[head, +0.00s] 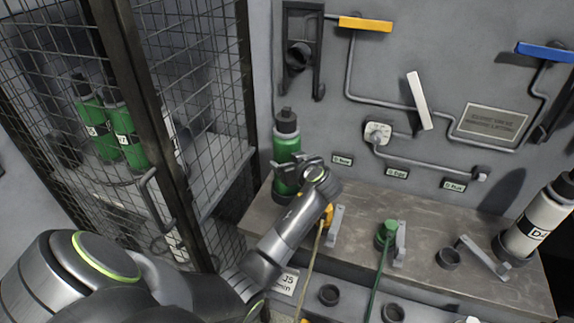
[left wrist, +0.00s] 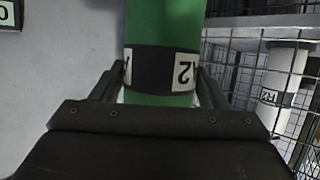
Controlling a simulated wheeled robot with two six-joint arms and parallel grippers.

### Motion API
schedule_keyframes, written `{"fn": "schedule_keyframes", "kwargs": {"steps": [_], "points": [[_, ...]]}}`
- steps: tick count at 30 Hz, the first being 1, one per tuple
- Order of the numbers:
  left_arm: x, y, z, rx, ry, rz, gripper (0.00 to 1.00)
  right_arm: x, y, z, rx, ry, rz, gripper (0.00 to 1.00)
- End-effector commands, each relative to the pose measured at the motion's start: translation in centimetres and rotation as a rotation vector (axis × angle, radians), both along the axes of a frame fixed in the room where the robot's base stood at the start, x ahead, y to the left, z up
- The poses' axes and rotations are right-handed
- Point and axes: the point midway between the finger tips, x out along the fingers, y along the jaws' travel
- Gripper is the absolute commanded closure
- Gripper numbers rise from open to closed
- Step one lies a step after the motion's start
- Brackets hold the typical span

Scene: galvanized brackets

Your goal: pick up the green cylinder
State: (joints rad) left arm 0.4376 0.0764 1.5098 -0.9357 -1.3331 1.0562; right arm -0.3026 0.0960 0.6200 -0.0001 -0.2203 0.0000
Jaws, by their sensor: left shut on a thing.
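A green cylinder (head: 286,144) with a dark cap stands upright at the left end of the grey bench, against the wall. My left gripper (head: 300,175) is at its lower body, shut on it. In the left wrist view the green cylinder (left wrist: 165,110) fills the space between the two fingers of my left gripper (left wrist: 162,95). A black band with a white label marked 2 runs around it there. The gripper hides part of the cylinder's lower body in the head view. My right gripper is not in view.
A wire mesh cage (head: 190,85) with more green cylinders (head: 125,135) inside stands close on the left. A white cylinder (head: 538,222) stands at the bench's right end. Hoses, brackets and empty ring holders sit along the bench (head: 350,225). Pipes with coloured handles line the wall.

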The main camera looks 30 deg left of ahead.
Motion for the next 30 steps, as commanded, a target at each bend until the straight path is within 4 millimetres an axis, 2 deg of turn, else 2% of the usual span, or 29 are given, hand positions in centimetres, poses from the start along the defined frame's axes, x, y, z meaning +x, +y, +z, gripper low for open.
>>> {"fn": "schedule_keyframes", "kwargs": {"steps": [1,6,10,11,20,23,30], "points": [[-0.1,0.0,-0.2,-0.001,0.004,0.001,0.63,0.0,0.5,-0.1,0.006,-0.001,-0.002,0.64],[-0.1,0.0,-0.2,-0.001,0.005,0.002,0.85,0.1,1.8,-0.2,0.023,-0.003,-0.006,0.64],[-0.1,0.0,-0.3,-0.002,0.006,0.002,1.00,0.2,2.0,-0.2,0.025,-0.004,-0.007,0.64],[0.1,0.1,0.3,0.004,-0.004,-0.001,1.00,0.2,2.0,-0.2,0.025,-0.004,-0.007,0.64],[0.1,0.1,0.7,0.003,-0.005,0.001,1.00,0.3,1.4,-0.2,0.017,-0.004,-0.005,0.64],[0.1,0.1,1.9,0.004,-0.010,0.000,1.00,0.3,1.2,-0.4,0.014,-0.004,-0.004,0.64],[0.1,0.1,6.1,0.005,-0.013,0.000,1.00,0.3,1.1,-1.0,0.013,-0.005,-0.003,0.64]]}}
